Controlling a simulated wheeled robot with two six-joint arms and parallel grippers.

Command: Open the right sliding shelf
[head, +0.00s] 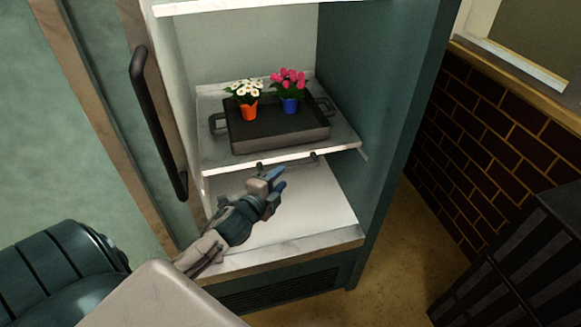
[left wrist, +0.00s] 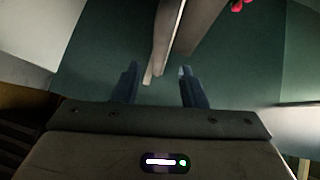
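The sliding shelf (head: 345,143) is a marbled board inside the open cabinet, with a thin handle (head: 313,157) along its front edge. In the left wrist view the two fingers (left wrist: 157,84) are apart. A pale bar (left wrist: 163,45), apparently the handle or shelf edge, reaches between them; I cannot tell whether they touch it. My right gripper is not in view.
On the shelf sits a dark tray (head: 300,144) with an orange pot (head: 250,112) of white flowers and a blue pot (head: 290,106) of pink flowers. The open door's black handle (head: 158,125) is at left. A dark crate (head: 520,255) stands at lower right.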

